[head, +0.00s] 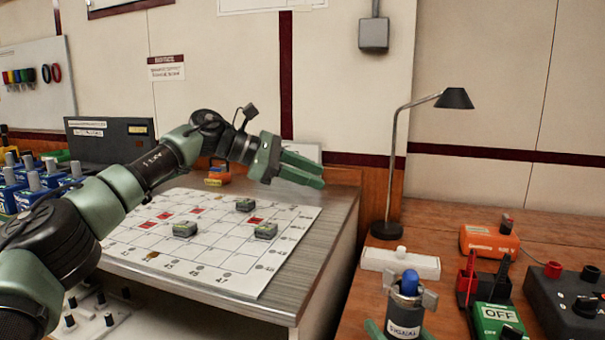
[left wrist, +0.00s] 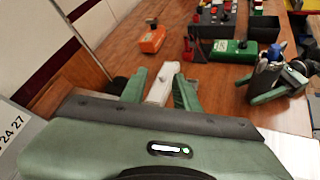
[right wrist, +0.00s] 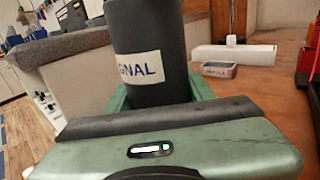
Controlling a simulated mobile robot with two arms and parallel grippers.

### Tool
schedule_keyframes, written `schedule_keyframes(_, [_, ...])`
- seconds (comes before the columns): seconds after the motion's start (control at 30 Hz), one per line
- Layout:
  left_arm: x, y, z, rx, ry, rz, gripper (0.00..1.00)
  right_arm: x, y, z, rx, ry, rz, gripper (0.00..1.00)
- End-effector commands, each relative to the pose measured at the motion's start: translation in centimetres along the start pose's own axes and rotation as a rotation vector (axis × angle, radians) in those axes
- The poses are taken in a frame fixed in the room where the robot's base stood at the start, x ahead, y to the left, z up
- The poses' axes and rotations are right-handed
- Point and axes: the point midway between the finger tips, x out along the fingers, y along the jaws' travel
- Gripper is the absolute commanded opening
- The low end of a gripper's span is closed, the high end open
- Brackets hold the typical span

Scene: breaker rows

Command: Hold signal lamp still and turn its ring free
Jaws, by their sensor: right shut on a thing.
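The signal lamp (head: 404,314) stands upright at the front of the wooden bench, a dark cylinder with a white label. Its blue dome (head: 410,281) pokes up through a grey winged ring (head: 427,298). My right gripper (right wrist: 160,98) is shut on the lamp body (right wrist: 150,35) below the ring; the lamp's top is cut off in the right wrist view. My left gripper (head: 303,169) is open and empty over the grid board's far right side, well away from the lamp. The lamp (left wrist: 262,80) also shows at the right of the left wrist view.
A desk lamp (head: 392,180) and a white block (head: 401,263) stand behind the signal lamp. A green OFF box (head: 497,316), an orange device (head: 490,243) and a black box (head: 570,300) crowd its right. A grid board (head: 215,240) with several small blocks lies left.

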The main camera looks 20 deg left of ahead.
Motion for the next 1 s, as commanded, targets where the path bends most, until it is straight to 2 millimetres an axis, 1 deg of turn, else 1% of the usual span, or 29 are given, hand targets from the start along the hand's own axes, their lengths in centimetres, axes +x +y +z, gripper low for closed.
schedule_keyframes(0.1, [-0.8,0.6,-0.8,-0.023,-0.011,0.032,0.31,0.0,0.0,0.2,0.000,-0.004,0.000,0.00])
schedule_keyframes(0.23, [-1.2,0.8,-1.2,-0.036,-0.017,0.048,0.31,0.0,0.0,0.2,0.000,-0.004,0.000,0.00])
schedule_keyframes(0.77, [-1.1,0.8,-1.1,-0.034,-0.016,0.046,0.31,0.0,0.0,0.2,-0.001,-0.004,0.000,0.00])
schedule_keyframes(0.87, [0.0,0.1,0.1,-0.009,-0.004,0.005,0.31,0.0,0.0,0.2,0.000,-0.005,0.000,0.00])
schedule_keyframes(0.97, [2.5,-1.6,2.4,0.047,0.034,-0.088,0.31,0.0,0.0,0.2,0.000,-0.005,0.000,0.00])
schedule_keyframes(1.0, [3.7,-2.6,3.6,0.079,0.057,-0.139,0.31,0.0,0.0,0.2,0.000,-0.005,0.000,0.00])
